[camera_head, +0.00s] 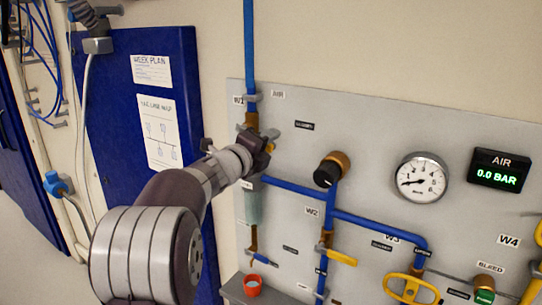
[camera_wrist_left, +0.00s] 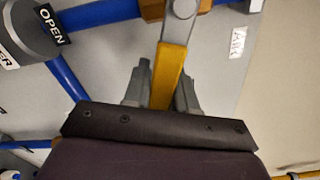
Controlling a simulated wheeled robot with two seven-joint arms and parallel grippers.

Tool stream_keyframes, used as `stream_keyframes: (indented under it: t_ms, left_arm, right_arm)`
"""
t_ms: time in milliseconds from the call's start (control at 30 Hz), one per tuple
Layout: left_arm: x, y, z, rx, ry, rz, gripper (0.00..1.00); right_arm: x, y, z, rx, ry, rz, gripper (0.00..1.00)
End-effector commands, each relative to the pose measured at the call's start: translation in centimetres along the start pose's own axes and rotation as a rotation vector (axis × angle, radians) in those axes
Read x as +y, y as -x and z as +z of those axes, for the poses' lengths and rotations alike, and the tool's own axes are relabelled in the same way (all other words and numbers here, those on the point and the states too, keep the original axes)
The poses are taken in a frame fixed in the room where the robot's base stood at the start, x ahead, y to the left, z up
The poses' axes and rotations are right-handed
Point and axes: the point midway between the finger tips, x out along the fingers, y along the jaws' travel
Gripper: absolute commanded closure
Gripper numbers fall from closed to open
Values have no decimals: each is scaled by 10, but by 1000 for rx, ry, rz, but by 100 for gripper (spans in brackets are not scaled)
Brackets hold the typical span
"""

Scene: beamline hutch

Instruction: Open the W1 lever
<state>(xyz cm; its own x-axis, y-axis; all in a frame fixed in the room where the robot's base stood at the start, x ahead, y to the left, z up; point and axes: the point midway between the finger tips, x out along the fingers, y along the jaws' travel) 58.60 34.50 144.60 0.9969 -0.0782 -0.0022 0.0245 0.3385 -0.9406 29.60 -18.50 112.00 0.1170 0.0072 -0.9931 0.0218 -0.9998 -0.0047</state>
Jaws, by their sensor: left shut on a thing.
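The W1 lever (camera_wrist_left: 173,68) is yellow and sits on a brass valve body (camera_wrist_left: 157,8) in the left wrist view. It stands across the blue pipe there. My left gripper (camera_wrist_left: 162,88) is shut on the lever, one grey finger on each side of it. In the head view my left gripper (camera_head: 259,147) is at the W1 valve, near the top of the grey panel, and hides most of the valve. A bit of the yellow lever (camera_head: 271,134) shows at its right. The W1 label (camera_head: 239,100) is just above. My right gripper is not in view.
The grey panel (camera_head: 375,140) also carries a black knob (camera_head: 326,174), a round gauge (camera_head: 421,178), an AIR display (camera_head: 499,168) reading 0.0 BAR, and the yellow W2 lever (camera_head: 338,256). A red cup (camera_head: 252,285) is below. A blue board (camera_head: 120,100) stands at left.

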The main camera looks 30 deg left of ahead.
Motion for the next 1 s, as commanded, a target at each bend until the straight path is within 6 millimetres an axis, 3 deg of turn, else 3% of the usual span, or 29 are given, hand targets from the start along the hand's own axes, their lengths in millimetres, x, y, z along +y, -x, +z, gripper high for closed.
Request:
stream_keyframes:
  t_ms: [33, 400, 1000]
  left_arm:
    - [11, 1, -1, -7, -45, -5, 100]
    - [30, 1, 6, -9, -399, -5, 100]
    - [52, 2, 30, -14, -951, -4, 100]
  right_arm:
    - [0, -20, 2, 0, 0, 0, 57]
    - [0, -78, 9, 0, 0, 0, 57]
    - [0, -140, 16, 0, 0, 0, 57]
